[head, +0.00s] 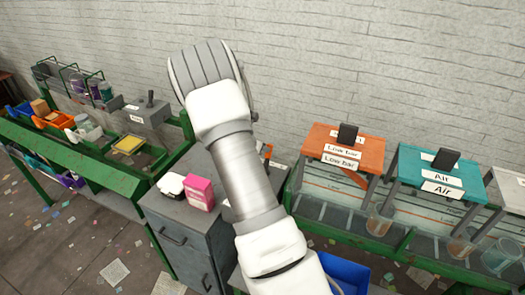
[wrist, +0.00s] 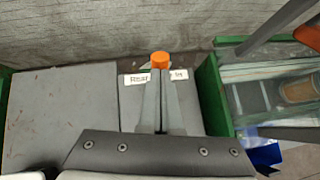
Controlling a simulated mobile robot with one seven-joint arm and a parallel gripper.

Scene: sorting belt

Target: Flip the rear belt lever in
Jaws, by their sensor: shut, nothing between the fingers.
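The lever with an orange knob (wrist: 160,60) stands at the far end of a grey box (wrist: 132,98) in the wrist view. A white label (wrist: 134,78), seemingly reading "Rear", is left of it, and a second small label (wrist: 179,73) is on the right. My gripper (wrist: 163,72) is shut and empty, its fingertips just in front of the knob; I cannot tell whether they touch it. The lever's shaft is hidden behind the fingers. In the head view, a bit of orange (head: 267,155) beside my arm seems to be this lever; my gripper is hidden there.
A grey cabinet (head: 180,233) holds a pink box (head: 200,193) and a white-and-black item (head: 170,185). Another grey lever box (head: 150,111) stands left. Orange (head: 365,151) and teal (head: 412,170) stands are at right. A blue bin (head: 346,270) is low right.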

